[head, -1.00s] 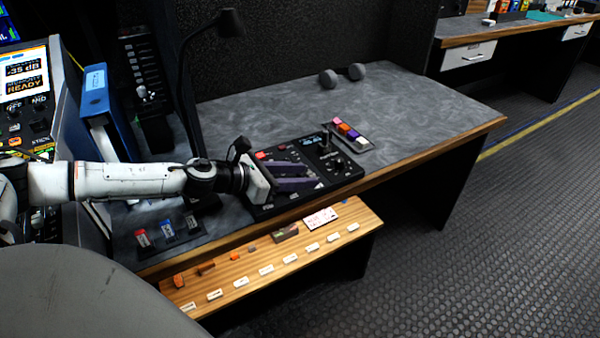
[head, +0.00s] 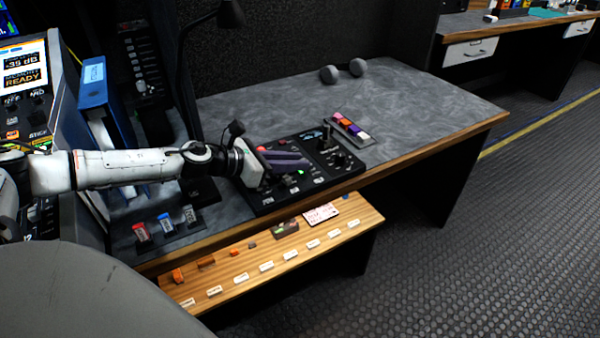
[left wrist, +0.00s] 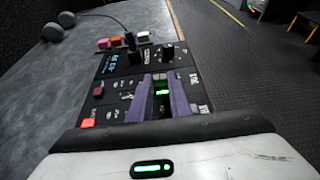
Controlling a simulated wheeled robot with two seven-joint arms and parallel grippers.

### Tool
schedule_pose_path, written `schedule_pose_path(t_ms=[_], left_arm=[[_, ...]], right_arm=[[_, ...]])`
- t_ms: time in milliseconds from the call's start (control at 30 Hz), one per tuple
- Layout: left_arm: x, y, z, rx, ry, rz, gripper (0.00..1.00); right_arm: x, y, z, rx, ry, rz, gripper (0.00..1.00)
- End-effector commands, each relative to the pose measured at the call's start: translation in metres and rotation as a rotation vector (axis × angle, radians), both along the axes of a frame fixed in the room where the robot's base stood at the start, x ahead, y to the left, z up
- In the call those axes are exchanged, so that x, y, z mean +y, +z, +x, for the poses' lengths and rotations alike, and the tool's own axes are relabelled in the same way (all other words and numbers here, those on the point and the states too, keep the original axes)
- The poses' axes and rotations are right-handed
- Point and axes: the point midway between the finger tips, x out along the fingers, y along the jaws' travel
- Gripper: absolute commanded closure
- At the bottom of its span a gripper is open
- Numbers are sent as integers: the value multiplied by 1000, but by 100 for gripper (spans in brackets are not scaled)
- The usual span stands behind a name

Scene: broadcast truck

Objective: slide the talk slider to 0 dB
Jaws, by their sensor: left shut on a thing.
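A black control panel (head: 262,203) lies on the grey desk, with buttons, knobs and a small joystick; it also shows in the left wrist view (left wrist: 118,78). My left gripper (head: 307,161) reaches over the panel from the left, its two purple fingers low over the panel face. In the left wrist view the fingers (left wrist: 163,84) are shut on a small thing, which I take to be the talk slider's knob. The fingers mostly hide it, and a green light glows between them. My right gripper is not in view.
A strip of coloured buttons (head: 350,128) sits behind the panel. A lamp (head: 230,14) and a blue binder (head: 93,82) stand near my left arm. A wooden shelf (head: 240,270) with small labelled pieces is below the desk front. The desk's right side is clear.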

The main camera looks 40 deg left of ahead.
Motion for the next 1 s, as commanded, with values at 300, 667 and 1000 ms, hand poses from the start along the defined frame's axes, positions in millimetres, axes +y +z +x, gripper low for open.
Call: schedule_pose_path(t_ms=[300,667,1000], left_arm=[[36,0,15,-1,3,1,100],[35,1,14,-1,2,0,62],[35,6,14,-2,1,2,62]], right_arm=[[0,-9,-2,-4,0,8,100],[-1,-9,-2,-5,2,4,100],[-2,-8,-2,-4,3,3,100]])
